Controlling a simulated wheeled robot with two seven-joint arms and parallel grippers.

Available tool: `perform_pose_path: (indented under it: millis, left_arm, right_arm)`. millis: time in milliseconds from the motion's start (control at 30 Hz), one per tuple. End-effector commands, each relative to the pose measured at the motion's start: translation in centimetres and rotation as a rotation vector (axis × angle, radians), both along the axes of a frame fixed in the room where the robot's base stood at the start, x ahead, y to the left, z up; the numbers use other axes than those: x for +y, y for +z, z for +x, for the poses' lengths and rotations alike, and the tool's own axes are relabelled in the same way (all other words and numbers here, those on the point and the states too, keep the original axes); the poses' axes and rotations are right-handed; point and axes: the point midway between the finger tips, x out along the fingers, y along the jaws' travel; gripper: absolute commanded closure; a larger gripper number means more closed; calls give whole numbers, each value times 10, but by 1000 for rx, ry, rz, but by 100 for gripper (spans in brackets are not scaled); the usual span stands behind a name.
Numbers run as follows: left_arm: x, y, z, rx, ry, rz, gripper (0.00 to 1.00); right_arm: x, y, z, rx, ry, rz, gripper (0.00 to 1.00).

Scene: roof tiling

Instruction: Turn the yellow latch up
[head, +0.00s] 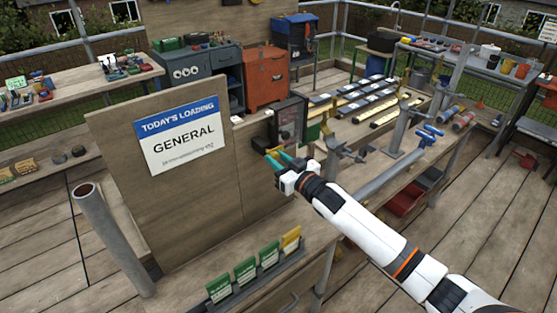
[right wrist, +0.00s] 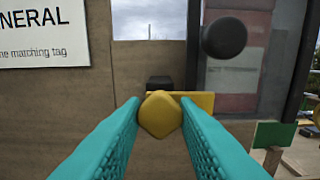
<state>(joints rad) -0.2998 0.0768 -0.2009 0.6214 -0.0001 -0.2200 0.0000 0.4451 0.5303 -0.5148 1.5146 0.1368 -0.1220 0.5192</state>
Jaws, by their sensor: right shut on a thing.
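The yellow latch (right wrist: 160,115) shows in the right wrist view as a rounded knob with a flat yellow bar behind it. The bar reaches out level to the right, in front of the wooden board and the dark frame edge. My right gripper (head: 277,157) has teal fingers and is shut on the latch's knob, one finger on each side. In the head view the fingers reach the dark box (head: 289,122) at the board's right edge and largely hide the latch. My left gripper is not in view.
A wooden board with a "GENERAL" sign (head: 180,136) stands left of the gripper. A round black knob (right wrist: 224,37) is above and right of the latch. A small black block (right wrist: 159,83) sits just behind it. Green and yellow tags (head: 245,270) stand on the front bench.

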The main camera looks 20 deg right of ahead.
Motion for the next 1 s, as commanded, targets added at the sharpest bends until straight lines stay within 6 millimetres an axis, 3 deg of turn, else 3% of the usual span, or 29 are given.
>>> perform_pose_path:
  millis: [367,1000]
  left_arm:
    - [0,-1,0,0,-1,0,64]
    - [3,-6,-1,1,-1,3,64]
  right_arm:
    - [0,-1,0,-38,0,-107,96]
    - [0,-1,0,-235,0,-650,96]
